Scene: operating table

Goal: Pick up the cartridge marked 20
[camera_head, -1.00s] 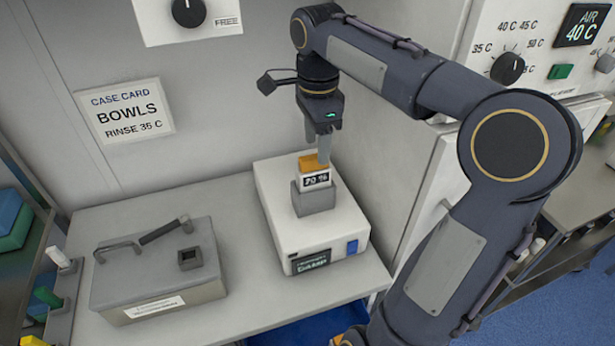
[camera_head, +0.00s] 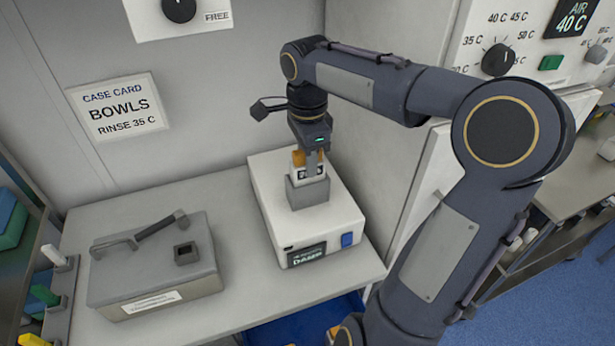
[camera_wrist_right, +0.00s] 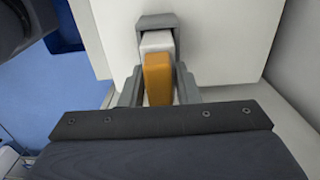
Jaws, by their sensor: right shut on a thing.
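The cartridge (camera_head: 311,172) is white with an orange top and stands in the grey socket on the white device. Its label is partly covered by a finger now. In the right wrist view its orange top (camera_wrist_right: 158,80) lies between my two fingers, with the white body in the grey holder beyond. My right gripper (camera_head: 312,165) reaches down from above and is shut on the cartridge. The grey socket (camera_head: 307,192) is on top of the white device (camera_head: 335,220). My left gripper is not in view.
A grey lidded box (camera_head: 155,275) with a handle and a small square socket stands left on the counter (camera_head: 240,300). A case card (camera_head: 118,107) reading BOWLS, RINSE 35 C is on the wall. A dial panel (camera_head: 530,45) is at upper right. Coloured cartridges stand at the left edge.

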